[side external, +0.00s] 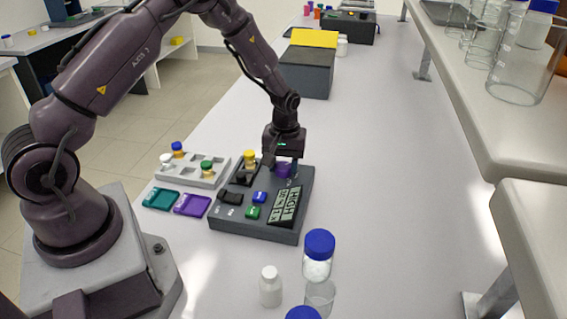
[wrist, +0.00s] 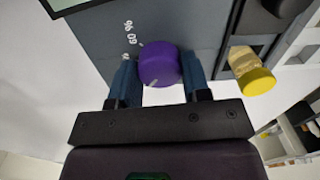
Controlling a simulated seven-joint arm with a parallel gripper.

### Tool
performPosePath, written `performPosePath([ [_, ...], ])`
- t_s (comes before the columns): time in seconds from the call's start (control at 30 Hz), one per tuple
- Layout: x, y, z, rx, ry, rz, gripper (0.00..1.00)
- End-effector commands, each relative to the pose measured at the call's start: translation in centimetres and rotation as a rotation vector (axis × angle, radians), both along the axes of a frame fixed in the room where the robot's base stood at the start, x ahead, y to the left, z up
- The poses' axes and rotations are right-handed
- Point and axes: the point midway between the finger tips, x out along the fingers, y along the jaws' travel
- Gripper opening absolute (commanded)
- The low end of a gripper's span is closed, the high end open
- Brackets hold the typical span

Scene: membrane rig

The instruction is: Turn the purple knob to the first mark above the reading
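The purple knob (wrist: 159,64) sits on the dark grey rig (side external: 258,231), and it also shows in the side view (side external: 284,170). My gripper (wrist: 160,75) is around it, one blue finger on each side. Both fingers appear to touch the knob. A "60 %" mark (wrist: 130,33) is printed beside the knob; another mark beside the left finger is mostly hidden. The rig's display (side external: 286,204) shows "HIGH" on top, with smaller lines below that are hard to read. I cannot make out the knob's pointer clearly.
Blue (side external: 260,197) and green (side external: 252,212) buttons sit near the display. A grey rack (side external: 187,181) with several capped vials stands left of the rig. A white bottle (side external: 270,287) and a blue-capped jar (side external: 318,258) stand in front. The bench to the right is clear.

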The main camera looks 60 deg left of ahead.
Motion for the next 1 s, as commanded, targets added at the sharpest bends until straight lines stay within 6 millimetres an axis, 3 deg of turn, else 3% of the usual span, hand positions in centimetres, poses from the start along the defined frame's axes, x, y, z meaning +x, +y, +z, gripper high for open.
performPosePath([
  [0.1, 0.0, 0.0, 0.02, 0.0, 0.0, 0.0, 0.2],
  [0.47, -0.01, 0.0, 0.05, 0.0, 0.001, -0.06, 0.2],
  [1.0, -0.03, -0.03, 0.07, 0.0, 0.002, -0.49, 0.2],
])
